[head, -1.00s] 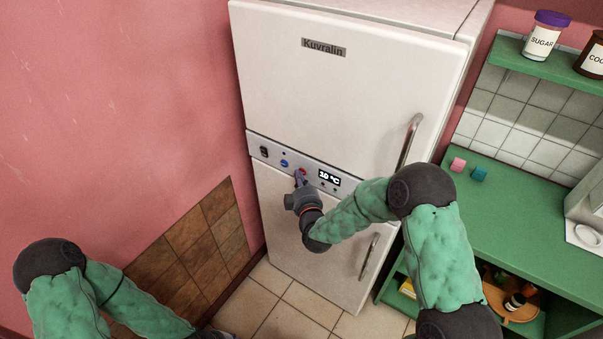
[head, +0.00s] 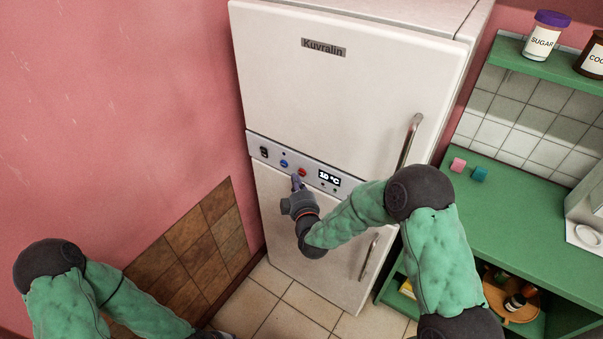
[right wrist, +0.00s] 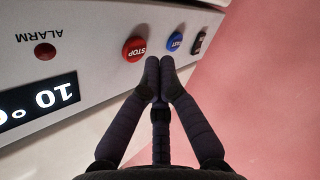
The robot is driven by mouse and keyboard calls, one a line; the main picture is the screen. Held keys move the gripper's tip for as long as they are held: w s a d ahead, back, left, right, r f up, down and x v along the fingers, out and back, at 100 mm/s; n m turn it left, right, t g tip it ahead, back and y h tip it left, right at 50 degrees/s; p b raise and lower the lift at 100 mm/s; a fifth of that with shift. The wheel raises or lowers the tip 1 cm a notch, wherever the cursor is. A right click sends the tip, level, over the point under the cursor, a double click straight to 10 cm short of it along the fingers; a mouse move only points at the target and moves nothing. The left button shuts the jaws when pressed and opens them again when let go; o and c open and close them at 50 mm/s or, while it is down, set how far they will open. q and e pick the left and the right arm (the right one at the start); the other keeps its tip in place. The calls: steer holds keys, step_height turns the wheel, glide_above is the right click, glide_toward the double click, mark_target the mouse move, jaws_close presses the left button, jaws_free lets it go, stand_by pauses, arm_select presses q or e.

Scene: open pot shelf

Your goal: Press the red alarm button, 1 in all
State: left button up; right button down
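A red round button labelled STOP (head: 302,172) sits on the grey control strip of the white fridge; it also shows in the right wrist view (right wrist: 134,48). A smaller dark red round piece beside the word ALARM (right wrist: 45,50) lies left of it in the right wrist view; I cannot tell whether it is a lamp or a button. My right gripper (head: 297,179) is shut and empty. Its fingertips (right wrist: 159,64) are together, just below the STOP button in the head view, apparently clear of it. My left gripper is mostly cut off at the bottom edge.
The strip (head: 268,140) also carries a blue button (head: 284,163), a black switch (head: 264,152) and a temperature display (head: 329,178). Two fridge handles stick out at right. A green counter (head: 510,225) stands at right, a pink wall at left.

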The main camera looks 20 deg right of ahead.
steer(key=s+a, duration=0.1)
steer(key=a, duration=0.1)
steer(key=s+a, duration=0.1)
steer(key=s, duration=0.1)
steer(key=shift+a, duration=0.4)
steer(key=shift+f, duration=0.1)
stand_by(0.6)
